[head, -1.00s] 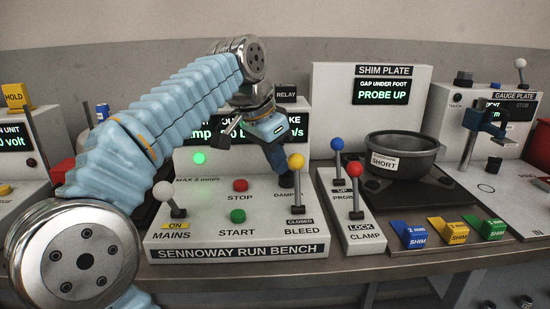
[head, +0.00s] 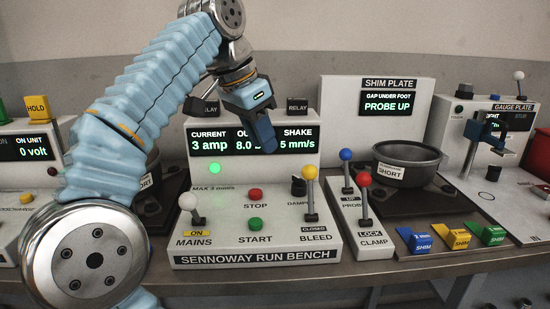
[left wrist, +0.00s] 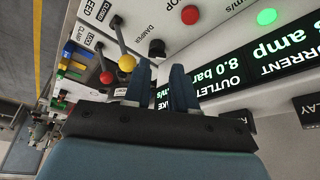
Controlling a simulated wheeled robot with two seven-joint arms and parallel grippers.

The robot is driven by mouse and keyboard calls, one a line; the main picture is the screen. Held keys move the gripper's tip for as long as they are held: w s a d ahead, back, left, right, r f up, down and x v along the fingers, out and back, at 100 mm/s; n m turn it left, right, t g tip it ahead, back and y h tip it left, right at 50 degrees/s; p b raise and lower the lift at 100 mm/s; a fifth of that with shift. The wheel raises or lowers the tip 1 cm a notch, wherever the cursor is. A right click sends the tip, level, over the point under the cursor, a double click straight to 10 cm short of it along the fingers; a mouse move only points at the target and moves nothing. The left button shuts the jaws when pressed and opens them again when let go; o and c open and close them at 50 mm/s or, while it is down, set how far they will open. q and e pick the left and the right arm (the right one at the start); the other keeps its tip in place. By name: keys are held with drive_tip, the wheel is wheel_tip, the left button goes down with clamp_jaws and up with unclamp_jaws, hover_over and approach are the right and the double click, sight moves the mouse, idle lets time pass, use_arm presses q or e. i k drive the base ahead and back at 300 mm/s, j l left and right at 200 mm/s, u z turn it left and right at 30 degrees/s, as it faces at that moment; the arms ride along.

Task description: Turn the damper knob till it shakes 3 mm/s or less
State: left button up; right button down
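The black damper knob (head: 299,186) stands on the sloped panel of the Sennoway run bench (head: 257,257), left of the yellow bleed lever. It also shows in the left wrist view (left wrist: 157,48), beyond my fingertips. My left gripper (head: 263,132) hangs in front of the bench display, above and left of the knob and apart from it. In the left wrist view its two fingers are apart with nothing between them. The display (head: 210,142) reads current 3 amp, outlet 8.0 and shake "5 mm/s" where visible; my gripper covers part of it. A label says max 3 mm/s.
A green lamp (head: 214,169) is lit. Red stop (head: 255,194) and green start (head: 255,224) buttons, the white mains lever (head: 189,206) and the yellow bleed lever (head: 310,178) surround the knob. Red clamp (head: 364,180) and blue probe (head: 346,156) levers stand to the right.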

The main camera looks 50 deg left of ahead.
sight(299, 187)
drive_tip(key=k+l, duration=0.2)
drive_tip(key=l, duration=0.2)
drive_tip(key=k+l, duration=0.2)
drive_tip(key=l, duration=0.15)
drive_tip(key=k+l, duration=0.2)
drive_tip(key=l, duration=0.2)
